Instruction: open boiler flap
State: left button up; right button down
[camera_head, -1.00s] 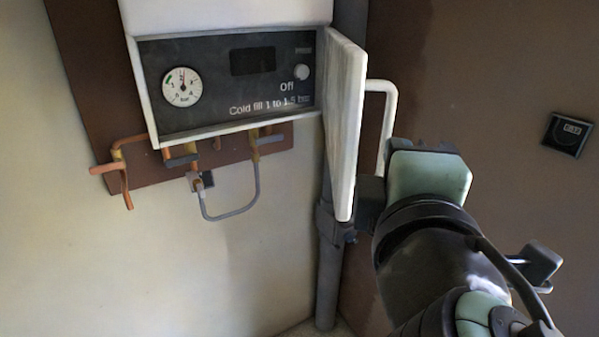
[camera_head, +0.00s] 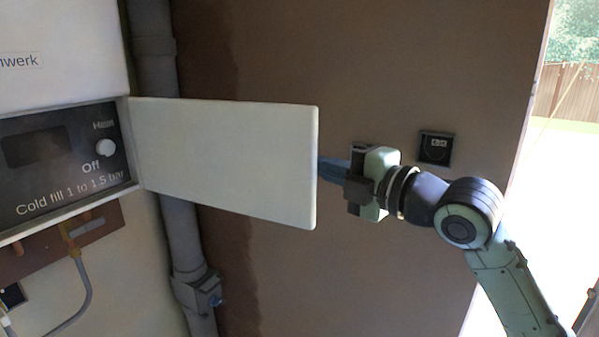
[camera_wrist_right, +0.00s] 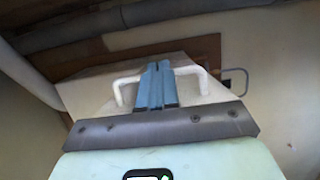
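The white boiler flap (camera_head: 225,160) stands swung out to the right of the boiler's control panel (camera_head: 60,160), leaving the panel uncovered. My right gripper (camera_head: 330,168) is at the flap's free right edge, its fingertips partly hidden behind it. In the right wrist view, the flap's white handle (camera_wrist_right: 190,71) shows on both sides of my blue fingers (camera_wrist_right: 157,85). The fingers lie close together across the middle of the handle, which they hide. They look shut, with no bar visible between them. My left gripper is out of view.
A grey pipe (camera_head: 180,235) runs down behind the flap. A small black wall box (camera_head: 435,148) is on the brown wall just behind my right wrist. Copper and grey pipes (camera_head: 82,285) hang below the panel. A bright opening lies at the far right.

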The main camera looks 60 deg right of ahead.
jog(key=shift+w+d, duration=0.2)
jog(key=shift+d, duration=0.3)
jog(key=shift+w+d, duration=0.2)
jog(key=shift+d, duration=0.3)
